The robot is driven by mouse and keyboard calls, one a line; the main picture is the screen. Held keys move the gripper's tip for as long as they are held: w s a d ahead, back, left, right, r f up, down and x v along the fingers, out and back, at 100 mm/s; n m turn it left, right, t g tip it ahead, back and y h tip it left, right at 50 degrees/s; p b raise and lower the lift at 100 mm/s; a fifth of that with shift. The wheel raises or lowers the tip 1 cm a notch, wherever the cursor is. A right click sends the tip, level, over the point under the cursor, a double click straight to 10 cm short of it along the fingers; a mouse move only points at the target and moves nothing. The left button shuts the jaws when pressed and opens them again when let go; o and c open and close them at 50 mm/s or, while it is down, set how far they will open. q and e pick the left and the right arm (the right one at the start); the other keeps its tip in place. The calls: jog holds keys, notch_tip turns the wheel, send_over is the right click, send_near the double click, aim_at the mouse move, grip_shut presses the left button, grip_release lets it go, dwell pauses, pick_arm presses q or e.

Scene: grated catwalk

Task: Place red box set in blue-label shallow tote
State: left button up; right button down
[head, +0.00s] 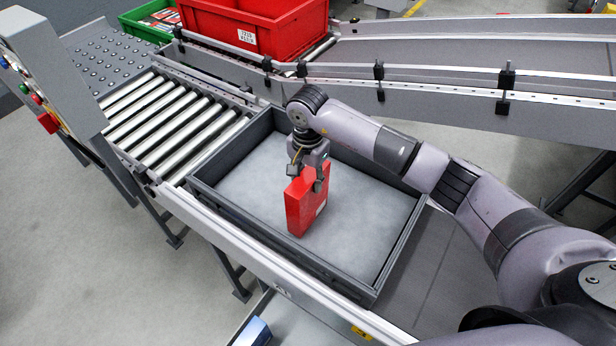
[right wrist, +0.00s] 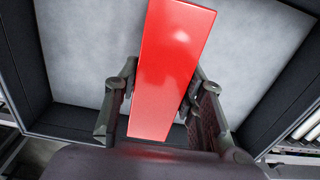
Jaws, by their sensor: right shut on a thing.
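The red box (head: 304,203) is a flat, upright slab over the grey shallow tote (head: 398,255). My right gripper (head: 308,180) is shut on its upper part from above. The right wrist view shows the red box (right wrist: 172,65) between the two fingers of the right gripper (right wrist: 160,110), with the tote's pale floor beyond. I cannot tell whether the box's lower edge touches the floor. The tote looks otherwise empty. No blue label shows on the tote's visible sides. My left gripper is out of view.
The tote sits on a conveyor, with bare rollers (head: 170,115) to its left. A red crate (head: 262,25) and a green bin (head: 150,20) with goods stand behind. A control box with buttons (head: 48,75) is at the left. A railed conveyor (head: 480,55) runs along the back right.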

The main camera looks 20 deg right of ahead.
jog(key=shift+f, duration=0.1)
jog(key=c, duration=1)
grip_release()
jog(key=shift+c, duration=0.2)
jog(key=shift+r, duration=0.3)
notch_tip(320, 180, up, 11)
jog(key=b, duration=0.3)
jog(key=shift+f+b, duration=0.2)
jog(key=shift+b, duration=0.2)
jog(key=shift+r, duration=0.55)
